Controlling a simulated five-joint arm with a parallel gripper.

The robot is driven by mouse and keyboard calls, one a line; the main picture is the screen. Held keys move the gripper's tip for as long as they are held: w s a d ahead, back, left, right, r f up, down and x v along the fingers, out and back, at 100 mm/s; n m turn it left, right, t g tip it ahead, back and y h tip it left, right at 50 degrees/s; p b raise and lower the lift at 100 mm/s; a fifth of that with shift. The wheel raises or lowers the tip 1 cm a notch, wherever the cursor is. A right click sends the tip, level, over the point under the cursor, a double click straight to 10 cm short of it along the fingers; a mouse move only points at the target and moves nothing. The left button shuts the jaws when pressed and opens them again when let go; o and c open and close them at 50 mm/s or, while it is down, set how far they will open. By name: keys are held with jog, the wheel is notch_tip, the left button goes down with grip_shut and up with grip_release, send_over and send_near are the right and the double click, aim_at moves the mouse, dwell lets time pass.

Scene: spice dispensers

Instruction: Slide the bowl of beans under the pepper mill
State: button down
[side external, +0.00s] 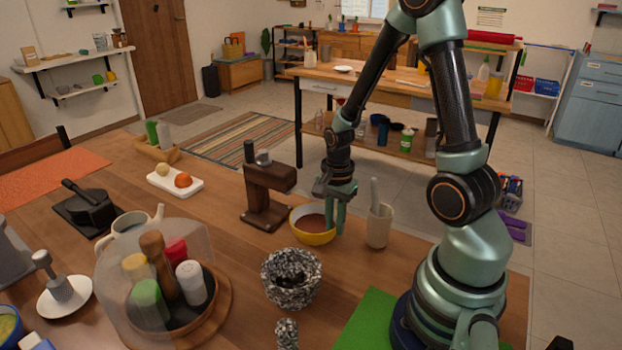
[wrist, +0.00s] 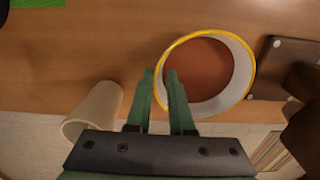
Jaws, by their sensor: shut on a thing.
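The bowl of beans (side external: 312,238) is yellow outside with reddish-brown contents, and stands on the wooden table. It also shows in the wrist view (wrist: 205,75), with a white inner wall. My gripper (side external: 335,222) comes down at the bowl's right side. In the wrist view, my gripper (wrist: 161,74) has one finger outside the rim and one inside, shut on the rim. A dark wooden C-shaped stand (side external: 262,211), with a dark upright piece and a grey piece on top, stands just left of the bowl; I take it for the pepper mill. Its base (wrist: 270,62) is beside the bowl.
A cream cup (side external: 379,228) with a utensil stands close right of the bowl. A speckled mortar (side external: 291,280) stands in front. A clear-covered spice carousel (side external: 215,315) is at front left, a green mat (side external: 368,325) at front right. The table edge lies close behind the bowl.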

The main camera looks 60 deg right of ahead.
aim_at(322, 219)
jog(key=shift+w+a, duration=0.15)
jog(key=shift+w, duration=0.6)
jog(key=shift+w+a, duration=0.1)
jog(key=shift+w, duration=0.65)
jog(key=c, duration=0.7)
grip_release()
notch_tip(322, 219, up, 12)
jog(key=shift+r, duration=0.1)
